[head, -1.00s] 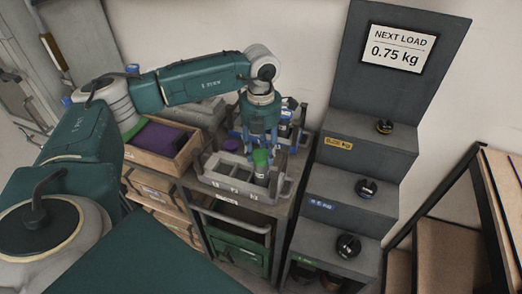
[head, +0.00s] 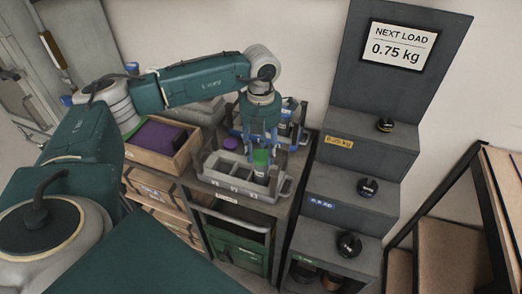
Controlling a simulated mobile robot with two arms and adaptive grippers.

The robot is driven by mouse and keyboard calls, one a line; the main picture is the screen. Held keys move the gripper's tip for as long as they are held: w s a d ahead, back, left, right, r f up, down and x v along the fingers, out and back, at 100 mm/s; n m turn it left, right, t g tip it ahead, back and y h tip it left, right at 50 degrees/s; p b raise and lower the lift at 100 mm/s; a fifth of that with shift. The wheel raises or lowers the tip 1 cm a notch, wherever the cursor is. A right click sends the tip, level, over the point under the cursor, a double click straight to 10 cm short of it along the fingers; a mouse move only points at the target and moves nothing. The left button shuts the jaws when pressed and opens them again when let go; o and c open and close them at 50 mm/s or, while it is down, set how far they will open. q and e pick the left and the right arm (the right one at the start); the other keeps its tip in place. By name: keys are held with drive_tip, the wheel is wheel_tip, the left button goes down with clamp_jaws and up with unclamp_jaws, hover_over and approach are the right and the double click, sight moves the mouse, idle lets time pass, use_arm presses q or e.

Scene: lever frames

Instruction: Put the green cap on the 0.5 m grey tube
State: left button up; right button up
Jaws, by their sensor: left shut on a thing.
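The green cap (head: 261,157) shows as a small green cylinder between the fingertips of my left gripper (head: 261,146), which points down and is shut on it. A short grey tube part (head: 261,172) shows directly below the green, in the right part of a grey compartmented tray (head: 232,184). Whether the cap is seated on the tube or only lines up with it I cannot tell, nor the tube's length. My right gripper is not in view.
A purple cap (head: 230,143) lies at the tray's back. A blue rack (head: 299,136) stands behind my gripper. A wooden box (head: 150,160) with purple lining is left. A grey stepped stand (head: 350,155) with black knobs rises close on the right.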

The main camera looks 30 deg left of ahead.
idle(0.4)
use_arm(q)
drive_tip(key=o, duration=0.9)
wheel_tip(320, 180, up, 12)
drive_tip(key=shift+f, duration=0.1)
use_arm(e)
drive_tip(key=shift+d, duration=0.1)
